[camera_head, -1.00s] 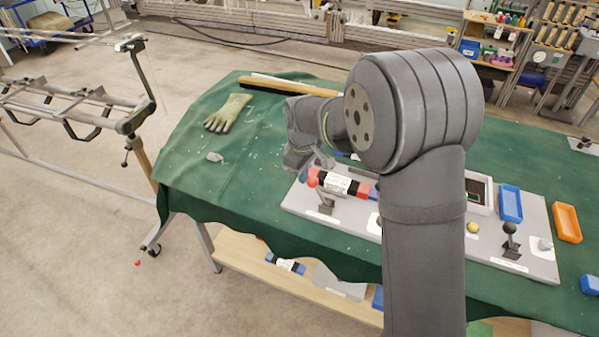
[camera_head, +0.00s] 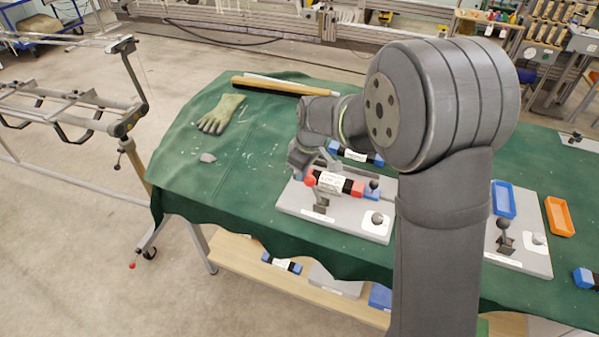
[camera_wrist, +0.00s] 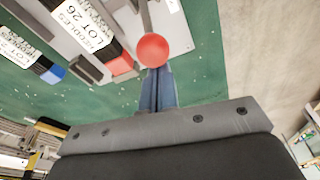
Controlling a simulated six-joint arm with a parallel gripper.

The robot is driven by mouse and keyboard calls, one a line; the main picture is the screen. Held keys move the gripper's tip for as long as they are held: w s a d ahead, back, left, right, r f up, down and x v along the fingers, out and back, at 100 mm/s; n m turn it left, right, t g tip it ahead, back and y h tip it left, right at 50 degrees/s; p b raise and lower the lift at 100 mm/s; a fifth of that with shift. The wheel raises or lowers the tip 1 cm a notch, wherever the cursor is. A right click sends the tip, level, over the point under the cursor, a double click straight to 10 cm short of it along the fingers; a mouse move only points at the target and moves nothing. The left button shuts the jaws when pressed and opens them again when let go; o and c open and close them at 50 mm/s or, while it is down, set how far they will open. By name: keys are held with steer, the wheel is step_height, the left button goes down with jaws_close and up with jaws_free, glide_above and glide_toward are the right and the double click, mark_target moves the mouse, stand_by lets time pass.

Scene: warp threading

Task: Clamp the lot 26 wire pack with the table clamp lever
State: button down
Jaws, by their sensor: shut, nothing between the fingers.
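The lot 26 wire pack (camera_wrist: 84,24) has a white label and red and black ends. In the head view the red-ended pack (camera_head: 334,182) lies on a grey board, beside the table clamp lever. The lever's red ball (camera_head: 310,181) stands above its dark base (camera_head: 321,207), at the pack's left end. In the wrist view the red ball (camera_wrist: 153,50) is straight ahead of my gripper (camera_wrist: 159,74), next to the pack's red end. My gripper's blue-grey fingers are together and empty, their tips at the ball; I cannot tell whether they touch it.
A blue-ended pack (camera_head: 355,155) lies behind the lot 26 pack. A second lever (camera_head: 503,226) and blue (camera_head: 503,200) and orange (camera_head: 560,216) trays are at the right. A glove (camera_head: 220,113) lies on the green cloth, mostly clear at left.

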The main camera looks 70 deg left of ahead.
mark_target(311, 176)
steer(key=shift+w+d+r+g+y, duration=0.3)
steer(key=shift+w+d+g+y, duration=0.2)
steer(key=shift+w+d, duration=0.1)
steer(key=shift+w+d+r+g+y, duration=0.25)
steer(key=shift+w+d+g+y, duration=0.25)
steer(key=shift+w+d, duration=0.05)
steer(key=w+d+g+y, duration=0.2)
steer(key=w+d, duration=0.3)
steer(key=shift+w+d+f, duration=0.25)
steer(key=shift+d+f, duration=0.1)
steer(key=shift+f, duration=0.1)
steer(key=shift+w+d+f, duration=0.1)
steer(key=s+a+r, duration=0.2)
steer(key=a+r, duration=0.2)
steer(key=w+d+r, duration=0.4)
steer(key=w+d, duration=0.1)
steer(key=d, duration=0.2)
steer(key=shift+w+d+r, duration=0.15)
steer(key=shift+w, duration=0.2)
